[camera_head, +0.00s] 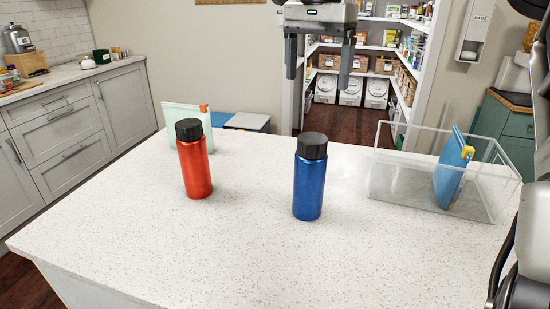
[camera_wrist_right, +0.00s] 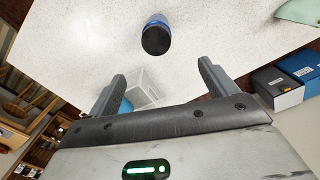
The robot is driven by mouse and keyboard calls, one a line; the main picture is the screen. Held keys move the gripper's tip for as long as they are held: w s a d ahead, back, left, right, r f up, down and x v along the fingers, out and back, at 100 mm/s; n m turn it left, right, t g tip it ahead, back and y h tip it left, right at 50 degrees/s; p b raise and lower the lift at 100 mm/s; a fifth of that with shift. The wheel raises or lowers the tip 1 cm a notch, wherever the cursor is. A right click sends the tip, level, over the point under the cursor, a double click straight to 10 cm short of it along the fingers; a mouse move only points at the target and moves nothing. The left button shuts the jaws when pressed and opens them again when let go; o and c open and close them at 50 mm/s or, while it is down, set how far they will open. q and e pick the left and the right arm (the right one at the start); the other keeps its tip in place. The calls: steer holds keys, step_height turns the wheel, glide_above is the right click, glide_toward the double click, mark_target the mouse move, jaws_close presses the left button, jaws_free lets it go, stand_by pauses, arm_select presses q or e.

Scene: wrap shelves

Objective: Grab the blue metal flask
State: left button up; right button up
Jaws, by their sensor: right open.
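The blue metal flask (camera_head: 308,186) stands upright on the white speckled counter (camera_head: 240,245), with a black lid on top. It also shows in the right wrist view (camera_wrist_right: 155,20), seen from above beyond the fingers, mostly as its black lid. My right gripper (camera_head: 318,75) hangs at the top of the head view, fingers pointing down and spread apart, with nothing between them. It is above the flask in the picture and apart from it. My left gripper is not in view.
A red flask (camera_head: 195,168) with a black lid stands left of the blue one. A clear bin (camera_head: 400,188) holding a blue item (camera_head: 450,175) stands at the right. A pale green item (camera_head: 172,113) is behind the red flask. The front of the counter is clear.

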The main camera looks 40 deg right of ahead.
glide_above(312, 138)
steer(key=f, duration=0.4)
steer(key=shift+d+f, duration=0.2)
steer(key=shift+d, duration=0.1)
step_height(312, 138, down, 6)
steer(key=shift+r, duration=0.2)
steer(key=shift+f, duration=0.45)
steer(key=f, duration=0.3)
steer(key=shift+s+a+f, duration=0.1)
steer(key=shift+a+f, duration=0.15)
steer(key=shift+f, duration=0.65)
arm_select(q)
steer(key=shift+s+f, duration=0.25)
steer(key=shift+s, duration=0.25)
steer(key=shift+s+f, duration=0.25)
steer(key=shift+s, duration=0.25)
arm_select(e)
steer(key=c, duration=1.6)
